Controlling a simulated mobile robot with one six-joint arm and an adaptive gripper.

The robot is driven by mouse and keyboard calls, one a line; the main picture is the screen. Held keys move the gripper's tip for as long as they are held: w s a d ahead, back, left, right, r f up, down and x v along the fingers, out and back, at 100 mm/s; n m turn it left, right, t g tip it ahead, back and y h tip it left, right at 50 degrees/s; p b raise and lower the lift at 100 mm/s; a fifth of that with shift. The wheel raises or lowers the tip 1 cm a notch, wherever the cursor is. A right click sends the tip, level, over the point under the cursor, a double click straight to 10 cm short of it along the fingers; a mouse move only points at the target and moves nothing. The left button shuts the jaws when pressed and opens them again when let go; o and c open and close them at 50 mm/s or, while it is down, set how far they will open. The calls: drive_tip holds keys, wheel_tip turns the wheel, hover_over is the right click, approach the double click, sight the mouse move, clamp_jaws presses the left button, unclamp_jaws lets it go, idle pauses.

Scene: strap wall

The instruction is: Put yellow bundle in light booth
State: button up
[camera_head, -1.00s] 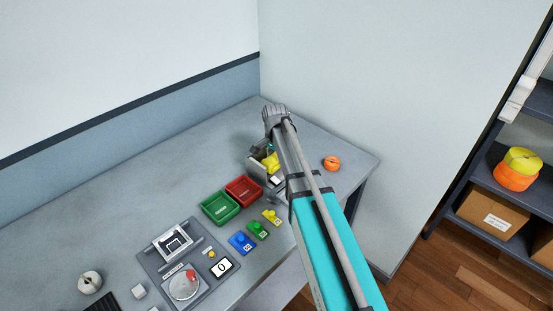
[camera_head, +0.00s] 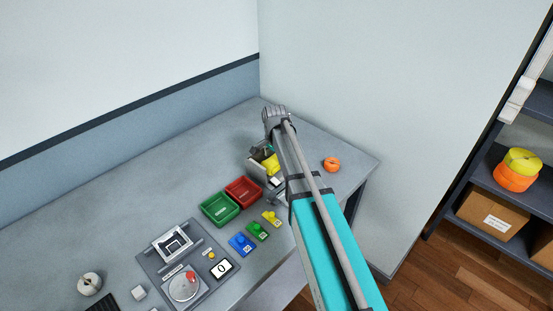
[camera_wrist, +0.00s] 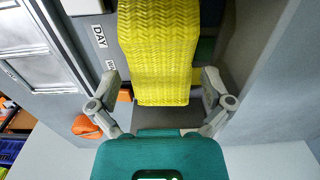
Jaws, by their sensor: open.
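The yellow bundle (camera_wrist: 160,50), a woven yellow strap pack, fills the upper middle of the wrist view. My gripper (camera_wrist: 161,77) is open, with one finger on each side of the bundle's near end and gaps visible at both sides. In the head view the bundle (camera_head: 271,165) shows at the open front of the small grey light booth (camera_head: 257,171), partly hidden by my arm. The booth's grey panel with a DAY label (camera_wrist: 100,36) shows beside the bundle in the wrist view. Whether the bundle rests on the booth floor is hidden.
An orange roll (camera_head: 331,163) lies right of the booth. Red (camera_head: 243,190) and green (camera_head: 220,207) trays stand left of it, with small blue, green and yellow blocks in front. A wall stands close behind; a shelf (camera_head: 490,180) is far right.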

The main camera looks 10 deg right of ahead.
sight(275, 159)
wheel_tip(275, 159, up, 12)
drive_tip(key=p, duration=1.1)
drive_tip(key=shift+p, duration=0.35)
idle(0.4)
drive_tip(key=s+n, duration=1.1)
drive_tip(key=s, duration=1)
drive_tip(key=shift+s+d, duration=0.2)
drive_tip(key=shift+d, duration=0.1)
idle(0.4)
